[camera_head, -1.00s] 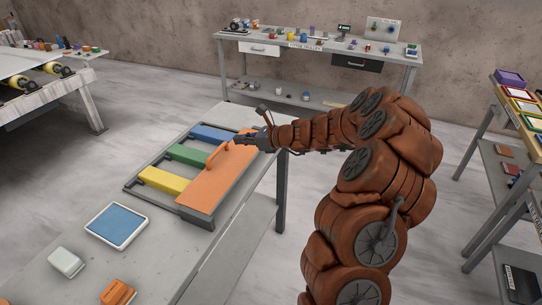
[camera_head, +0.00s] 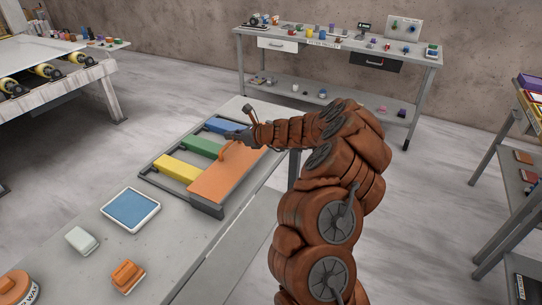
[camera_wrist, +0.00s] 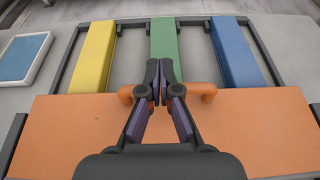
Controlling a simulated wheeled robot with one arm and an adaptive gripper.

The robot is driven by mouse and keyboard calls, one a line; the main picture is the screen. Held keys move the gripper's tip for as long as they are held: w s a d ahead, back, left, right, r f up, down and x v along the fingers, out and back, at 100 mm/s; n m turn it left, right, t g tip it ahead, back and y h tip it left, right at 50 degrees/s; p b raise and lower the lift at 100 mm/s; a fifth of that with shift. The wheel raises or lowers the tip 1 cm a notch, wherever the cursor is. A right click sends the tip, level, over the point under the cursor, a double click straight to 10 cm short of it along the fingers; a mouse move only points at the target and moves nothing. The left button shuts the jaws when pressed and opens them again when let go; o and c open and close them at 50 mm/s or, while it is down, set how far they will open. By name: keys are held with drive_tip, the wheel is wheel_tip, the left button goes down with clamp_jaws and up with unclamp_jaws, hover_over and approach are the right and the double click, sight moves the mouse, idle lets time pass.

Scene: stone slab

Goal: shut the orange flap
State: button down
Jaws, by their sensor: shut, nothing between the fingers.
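The orange flap (camera_head: 222,180) is a flat panel lying over the right side of a dark frame (camera_head: 150,181). Its arched orange handle (camera_wrist: 207,90) runs along the edge nearest the coloured bars. Yellow (camera_head: 177,169), green (camera_head: 202,147) and blue (camera_head: 226,126) bars lie uncovered beside it. My gripper (camera_head: 232,136) is at the handle. In the wrist view my gripper (camera_wrist: 160,88) has its fingertips together in front of the handle's middle, hiding that part. The fingers hold nothing; I cannot tell whether they touch the handle.
The frame stands on a grey slab table (camera_head: 165,245). A blue-topped tray (camera_head: 131,209), a pale block (camera_head: 81,240) and an orange block (camera_head: 128,276) lie nearer on it. A workbench (camera_head: 335,45) stands behind, and a shelf rack (camera_head: 520,155) is at the right.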

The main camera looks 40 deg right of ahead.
drive_tip(key=shift+w+a+f+b, duration=0.3)
drive_tip(key=shift+w+f, duration=0.2)
drive_tip(key=shift+f, duration=0.25)
drive_tip(key=shift+r, duration=0.1)
